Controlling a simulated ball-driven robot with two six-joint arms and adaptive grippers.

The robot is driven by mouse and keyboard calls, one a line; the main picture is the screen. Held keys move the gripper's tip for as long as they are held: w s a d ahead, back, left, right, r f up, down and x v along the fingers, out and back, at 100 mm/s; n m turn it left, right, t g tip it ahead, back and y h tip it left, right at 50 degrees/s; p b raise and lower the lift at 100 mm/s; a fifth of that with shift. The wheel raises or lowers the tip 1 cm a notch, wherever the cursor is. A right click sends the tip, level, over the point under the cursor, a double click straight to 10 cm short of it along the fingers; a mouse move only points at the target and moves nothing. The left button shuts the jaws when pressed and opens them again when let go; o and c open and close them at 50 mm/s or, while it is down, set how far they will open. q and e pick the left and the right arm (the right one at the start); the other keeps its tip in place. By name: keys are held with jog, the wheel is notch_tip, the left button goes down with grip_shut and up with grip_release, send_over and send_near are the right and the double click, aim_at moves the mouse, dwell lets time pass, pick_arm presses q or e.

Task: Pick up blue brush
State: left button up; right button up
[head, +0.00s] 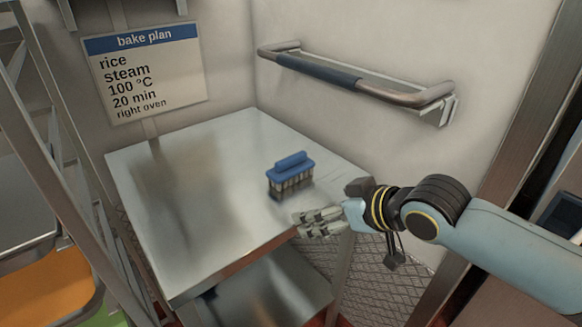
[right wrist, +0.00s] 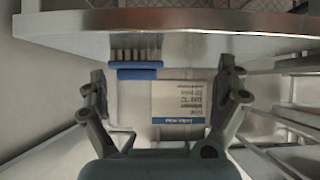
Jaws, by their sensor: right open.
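The blue brush (head: 290,163) stands on the steel table (head: 185,200), right of its middle, with its blue handle block up and its pale bristles down. It also shows in the right wrist view (right wrist: 135,70), where the picture is upside down, left of centre between the spread fingers. My right gripper (head: 318,222) is at the table's front right edge, a short way from the brush and apart from it. In the right wrist view my right gripper (right wrist: 163,78) is open with nothing held. My left gripper is in neither view.
A steel rail with a blue grip (head: 340,76) is fixed to the wall behind the table. A bake plan sign (head: 148,70) hangs at the back left. A metal rack (head: 75,170) stands to the left. The tabletop left of the brush is clear.

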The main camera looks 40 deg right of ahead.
aim_at(293, 159)
jog(key=w+d+t+b, duration=0.1)
jog(key=w, duration=0.2)
jog(key=w+d+r+t+b, duration=0.1)
jog(key=w+d, duration=0.1)
jog(key=w, duration=0.2)
jog(key=w+d+r+t, duration=0.1)
jog(key=w+d, duration=0.1)
jog(key=w, duration=0.1)
jog(key=shift+w+t+b, duration=0.35)
jog(key=shift+t+b, duration=0.05)
jog(key=x, duration=0.2)
jog(key=b+x, duration=0.1)
jog(key=x, duration=0.3)
jog(key=shift+s+a+f, duration=0.1)
jog(key=shift+a, duration=0.2)
jog(key=shift+s, duration=0.1)
jog(key=c, duration=1.3)
